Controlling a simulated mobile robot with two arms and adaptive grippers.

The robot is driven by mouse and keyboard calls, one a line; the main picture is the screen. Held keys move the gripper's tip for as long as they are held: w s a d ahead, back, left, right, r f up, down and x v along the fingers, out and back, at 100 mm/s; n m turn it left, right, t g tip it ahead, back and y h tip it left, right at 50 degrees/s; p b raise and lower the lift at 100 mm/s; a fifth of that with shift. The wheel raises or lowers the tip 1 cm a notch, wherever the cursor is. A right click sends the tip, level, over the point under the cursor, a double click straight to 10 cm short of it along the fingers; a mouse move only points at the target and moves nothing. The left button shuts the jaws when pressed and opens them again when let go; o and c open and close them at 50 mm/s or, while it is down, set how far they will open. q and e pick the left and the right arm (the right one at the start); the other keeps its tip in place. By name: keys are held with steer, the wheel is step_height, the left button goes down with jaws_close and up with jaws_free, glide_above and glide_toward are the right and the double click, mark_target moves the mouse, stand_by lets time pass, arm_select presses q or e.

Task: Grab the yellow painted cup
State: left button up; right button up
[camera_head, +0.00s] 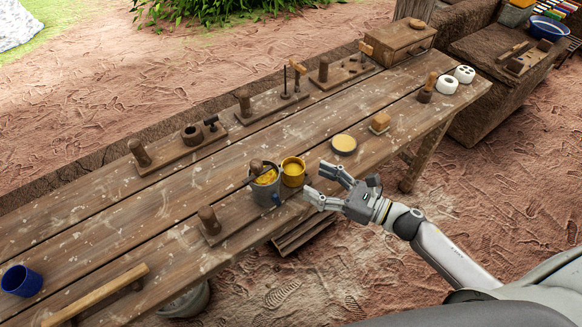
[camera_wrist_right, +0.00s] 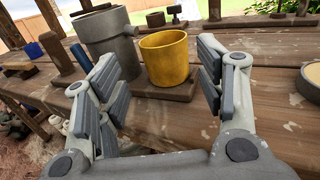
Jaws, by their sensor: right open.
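The yellow painted cup (camera_head: 293,172) stands upright near the front edge of the wooden table, right beside a grey bucket-like pot (camera_head: 266,186). My right gripper (camera_head: 326,184) is open and empty, to the right of the cup and near table height. In the right wrist view the cup (camera_wrist_right: 165,58) shows ahead between the two spread fingers (camera_wrist_right: 163,85), a little beyond their tips. The grey pot (camera_wrist_right: 108,45) is at its left there, close behind the left finger. My left gripper is not in view.
Wooden stands with tools line the table's far side. A blue cup (camera_head: 21,281) is at the far left. The table (camera_head: 215,170) has bare room behind the cup.

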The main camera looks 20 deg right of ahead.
mark_target(303, 174)
steer(key=shift+w+a, duration=0.45)
steer(key=shift+w, duration=0.15)
steer(key=shift+w+a+p, duration=0.2)
steer(key=shift+w+p, duration=0.05)
steer(key=shift+p, duration=0.05)
steer(key=p+x, duration=0.1)
steer(key=x, duration=0.3)
steer(key=shift+w+d+p, duration=0.1)
steer(key=shift+w+p, duration=0.05)
steer(key=shift+p, duration=0.15)
steer(key=shift+w+a+f, duration=0.1)
steer(key=shift+a+f, duration=0.05)
steer(key=shift+a, duration=0.05)
steer(key=shift+c, duration=0.5)
steer(key=c, duration=0.8)
